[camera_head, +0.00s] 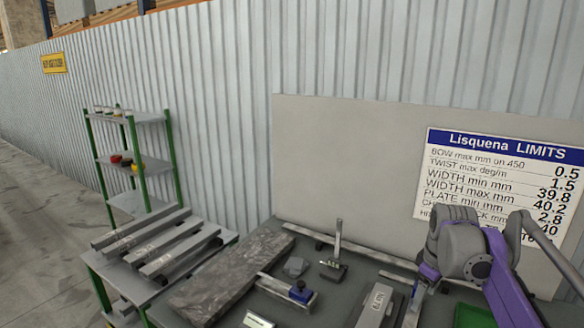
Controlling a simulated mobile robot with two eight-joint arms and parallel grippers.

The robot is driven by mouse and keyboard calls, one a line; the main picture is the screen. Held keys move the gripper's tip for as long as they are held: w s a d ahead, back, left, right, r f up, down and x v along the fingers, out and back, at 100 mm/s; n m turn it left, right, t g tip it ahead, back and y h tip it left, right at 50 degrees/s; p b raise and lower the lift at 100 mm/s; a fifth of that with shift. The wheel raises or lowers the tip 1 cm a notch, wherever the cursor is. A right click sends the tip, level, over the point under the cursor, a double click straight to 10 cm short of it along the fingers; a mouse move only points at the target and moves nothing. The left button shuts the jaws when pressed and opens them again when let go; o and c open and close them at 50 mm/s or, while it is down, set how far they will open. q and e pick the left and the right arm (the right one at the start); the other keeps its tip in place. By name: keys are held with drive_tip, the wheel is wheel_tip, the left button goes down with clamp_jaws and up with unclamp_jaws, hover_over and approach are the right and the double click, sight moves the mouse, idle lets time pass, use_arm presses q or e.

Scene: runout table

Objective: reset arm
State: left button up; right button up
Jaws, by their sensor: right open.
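My right arm comes in from the right side of the head view, with grey joints and purple links. Its gripper (418,291) points down over the right part of the runout table and is open. I see nothing held in it. The fingertips are small and partly overlap with the things on the table behind them, so I cannot tell how far above the table they are. My left gripper is not in view.
A green tray (472,316) lies under my right arm. A rack with metal bars (160,240), green-posted shelves (135,165) and a limits board (490,180) stand around.

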drive_tip(key=s+a+f+m+t, duration=0.1)
drive_tip(key=s+a+f, duration=0.3)
drive_tip(key=s, duration=0.4)
drive_tip(key=s+a+f+m+t, duration=0.1)
drive_tip(key=s+a+f+m, duration=0.2)
drive_tip(key=s+f, duration=0.3)
drive_tip(key=s+a+f+m+t, duration=0.1)
drive_tip(key=s+a+f+m, duration=0.2)
drive_tip(key=s, duration=0.6)
wheel_tip(320, 180, down, 3)
drive_tip(key=a, duration=0.2)
drive_tip(key=shift+s+a+r+t+y, duration=0.15)
drive_tip(key=shift+s+a+t+y, duration=0.15)
drive_tip(key=shift+s+a+t, duration=0.1)
